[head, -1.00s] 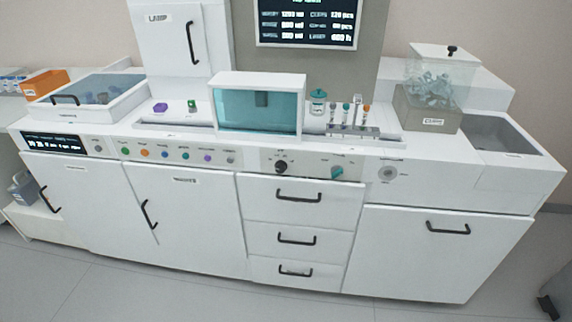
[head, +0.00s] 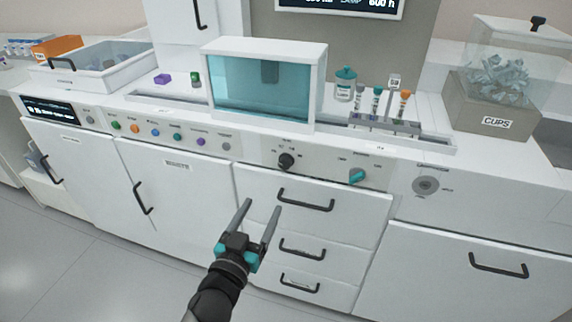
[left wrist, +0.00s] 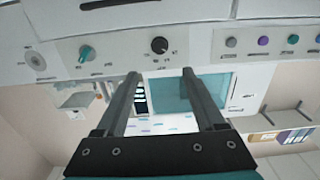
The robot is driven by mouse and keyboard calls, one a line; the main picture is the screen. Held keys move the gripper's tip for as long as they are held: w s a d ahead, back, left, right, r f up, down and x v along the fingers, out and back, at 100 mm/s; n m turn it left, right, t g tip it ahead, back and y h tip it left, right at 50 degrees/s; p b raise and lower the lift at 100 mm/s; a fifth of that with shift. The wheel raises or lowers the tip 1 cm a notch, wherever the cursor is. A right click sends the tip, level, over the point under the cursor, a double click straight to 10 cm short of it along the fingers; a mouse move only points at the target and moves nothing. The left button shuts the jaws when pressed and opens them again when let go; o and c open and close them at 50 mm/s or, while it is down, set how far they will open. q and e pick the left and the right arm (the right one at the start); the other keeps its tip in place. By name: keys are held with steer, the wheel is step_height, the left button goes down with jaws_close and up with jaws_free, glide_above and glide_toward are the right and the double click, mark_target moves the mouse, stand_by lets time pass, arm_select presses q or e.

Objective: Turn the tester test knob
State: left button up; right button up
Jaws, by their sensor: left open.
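Two knobs sit on the grey front panel (head: 318,166) under the teal-windowed box: a black round knob (head: 286,161) and, to its right, a teal knob (head: 357,176). Their small labels cannot be read clearly. In the left wrist view, which is turned over, the black knob (left wrist: 159,45) lies beyond the fingertips and the teal knob (left wrist: 86,53) is to its left. My left gripper (head: 262,207) is open and empty, pointing toward the cabinet, below and left of the black knob in the head view and apart from both. My right gripper is not in view.
Coloured buttons (head: 154,132) line the panel to the left. Drawer handles (head: 305,200) stick out below the knobs. A box with a teal window (head: 262,88), a tube rack (head: 385,124) and a cups bin (head: 497,121) stand on the counter. A round grey fitting (head: 426,186) is at right.

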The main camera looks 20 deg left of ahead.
mark_target(284, 166)
arm_select(q)
steer(key=w, duration=0.4)
steer(key=w+b, duration=0.1)
steer(key=w, duration=0.3)
steer(key=w+b, duration=0.1)
steer(key=w, duration=0.4)
steer(key=shift+d, duration=0.25)
steer(key=shift+w+b, duration=0.35)
steer(key=shift+w, duration=0.45)
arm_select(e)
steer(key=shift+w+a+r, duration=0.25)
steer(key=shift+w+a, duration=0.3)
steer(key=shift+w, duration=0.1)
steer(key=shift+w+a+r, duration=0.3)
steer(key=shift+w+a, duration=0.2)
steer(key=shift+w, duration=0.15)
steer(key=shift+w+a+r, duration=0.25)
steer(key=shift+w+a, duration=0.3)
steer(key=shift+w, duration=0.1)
arm_select(q)
steer(key=shift+c, duration=0.2)
jaws_close()
